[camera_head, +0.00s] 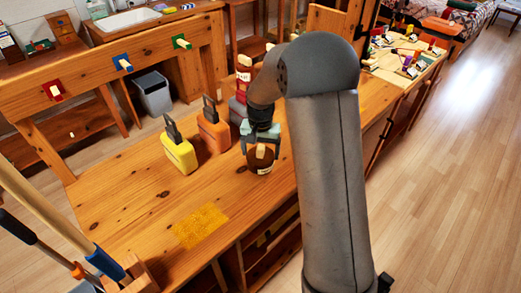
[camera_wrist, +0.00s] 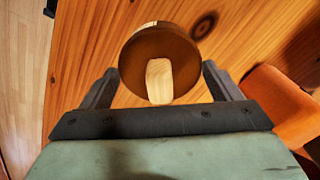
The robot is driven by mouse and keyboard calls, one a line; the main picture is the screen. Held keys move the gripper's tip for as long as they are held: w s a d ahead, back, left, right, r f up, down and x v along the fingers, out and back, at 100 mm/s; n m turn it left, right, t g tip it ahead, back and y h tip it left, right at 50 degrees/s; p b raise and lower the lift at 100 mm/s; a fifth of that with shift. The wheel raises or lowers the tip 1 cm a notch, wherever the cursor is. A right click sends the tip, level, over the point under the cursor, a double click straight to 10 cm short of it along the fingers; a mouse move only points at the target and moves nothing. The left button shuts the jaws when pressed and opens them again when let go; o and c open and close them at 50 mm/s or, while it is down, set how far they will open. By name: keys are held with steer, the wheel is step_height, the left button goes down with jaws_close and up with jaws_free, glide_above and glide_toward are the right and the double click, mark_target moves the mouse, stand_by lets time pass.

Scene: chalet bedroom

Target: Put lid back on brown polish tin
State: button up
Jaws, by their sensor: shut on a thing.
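A brown round lid (camera_wrist: 130,62) with a pale wooden knob (camera_wrist: 159,82) sits between the fingertips of my gripper (camera_wrist: 160,68) in the wrist view. The fingertips meet its sides, and my gripper is shut on it. In the head view, my gripper (camera_head: 262,148) points down at the brown tin (camera_head: 263,170), which shows a pale label low on its front near the bench's front edge. The lid appears on or just over the tin; I cannot tell whether it is seated.
A yellow container (camera_head: 179,156) and an orange container (camera_head: 213,131) with dark handles stand to the left on the wooden bench (camera_head: 130,205). A yellow textured patch (camera_head: 201,225) lies front left.

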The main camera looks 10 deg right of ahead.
stand_by(0.4)
steer(key=o, duration=0.8)
steer(key=shift+o, duration=0.2)
steer(key=shift+r+p, duration=2.2)
steer(key=shift+r, duration=1.3)
jaws_close()
